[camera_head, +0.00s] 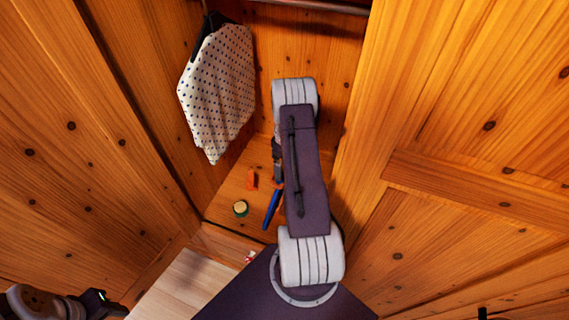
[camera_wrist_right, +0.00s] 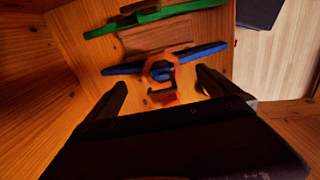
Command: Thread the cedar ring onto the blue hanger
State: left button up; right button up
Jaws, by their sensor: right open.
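The blue hanger (camera_head: 271,209) shows in the head view beside my right arm, inside the wooden wardrobe. In the right wrist view the blue hanger (camera_wrist_right: 207,54) runs across the picture, and an orange-brown ring (camera_wrist_right: 150,62) overlaps its middle. Blue shows through the ring's opening; I cannot tell whether the ring is around the hanger or only in front of it. A dark hook shape (camera_wrist_right: 153,93) lies just below the ring. My right gripper (camera_wrist_right: 162,88) is open, its fingers on either side of the ring and apart from it. My left gripper (camera_head: 112,306) is at the lower left; its fingers are unclear.
A dotted white garment (camera_head: 217,90) hangs at the left. A green bar (camera_wrist_right: 160,14) lies beyond the hanger in the wrist view. Wooden walls stand close on both sides.

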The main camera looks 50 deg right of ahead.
notch_tip(320, 180, up, 8)
jog(key=b, duration=0.1)
jog(key=shift+r, duration=0.25)
dwell(0.6)
